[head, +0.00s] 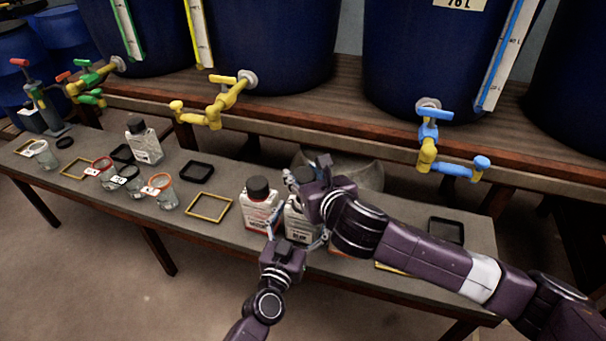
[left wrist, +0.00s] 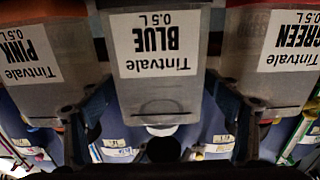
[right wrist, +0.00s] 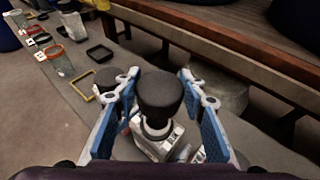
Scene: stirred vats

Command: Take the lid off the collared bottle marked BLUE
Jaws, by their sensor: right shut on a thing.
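The BLUE bottle (left wrist: 155,70) is a clear, squarish bottle with a white label, upside down in the left wrist view. In the head view it stands (head: 300,225) on the bench, its top largely hidden by my right gripper (head: 305,187). I cannot tell whether lid and neck are apart. My left gripper (left wrist: 162,105) is open, with one finger on each side of the bottle and narrow gaps showing.
The PINK bottle (left wrist: 35,60) and GREEN bottle (left wrist: 290,55) stand close on either side. Vats with taps (head: 430,130) stand on a shelf behind.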

